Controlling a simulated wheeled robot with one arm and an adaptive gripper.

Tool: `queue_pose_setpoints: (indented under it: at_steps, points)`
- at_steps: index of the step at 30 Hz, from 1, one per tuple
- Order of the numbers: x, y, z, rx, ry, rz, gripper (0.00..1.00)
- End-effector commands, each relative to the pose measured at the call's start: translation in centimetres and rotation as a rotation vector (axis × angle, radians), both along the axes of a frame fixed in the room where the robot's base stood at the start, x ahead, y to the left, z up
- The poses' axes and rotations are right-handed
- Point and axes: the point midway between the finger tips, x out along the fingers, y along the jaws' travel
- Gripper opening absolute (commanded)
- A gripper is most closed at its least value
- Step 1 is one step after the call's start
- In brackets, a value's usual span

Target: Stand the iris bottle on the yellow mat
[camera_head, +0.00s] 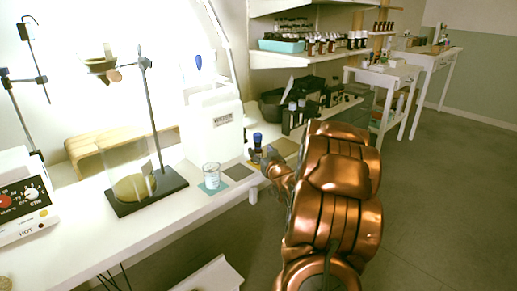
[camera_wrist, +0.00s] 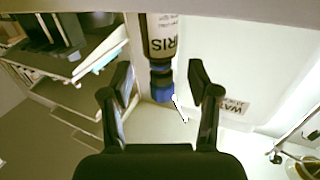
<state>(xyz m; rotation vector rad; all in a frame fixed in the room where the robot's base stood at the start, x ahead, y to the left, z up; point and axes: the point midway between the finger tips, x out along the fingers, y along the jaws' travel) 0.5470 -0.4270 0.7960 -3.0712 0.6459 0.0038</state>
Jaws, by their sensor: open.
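The iris bottle (camera_wrist: 162,45) shows in the wrist view, dark with a white label reading "RIS" and a blue cap (camera_wrist: 161,92). A yellowish-brown mat (camera_head: 284,147) lies just right of the bottle, partly hidden by my arm.
A dark grey mat (camera_head: 238,172) and a glass jar (camera_head: 211,175) on a teal mat are left of the bottle. Dark bottles (camera_head: 292,117) stand at the back right. A stand with a glass screen (camera_head: 128,168) is farther left.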

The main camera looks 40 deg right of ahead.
Motion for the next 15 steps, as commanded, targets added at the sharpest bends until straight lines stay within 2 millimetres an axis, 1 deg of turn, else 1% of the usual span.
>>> queue_pose_setpoints:
  at_steps: [1, 9, 13, 15]
  points:
    - [-0.9, 0.3, 0.1, 0.0, -0.001, -0.002, 0.61]
    - [-4.1, 1.7, 0.1, -0.001, 0.001, -0.001, 0.61]
    - [-5.4, 2.3, 0.2, -0.003, -0.002, -0.001, 0.61]
    - [-5.4, 2.2, -0.1, -0.002, -0.005, -0.005, 0.61]
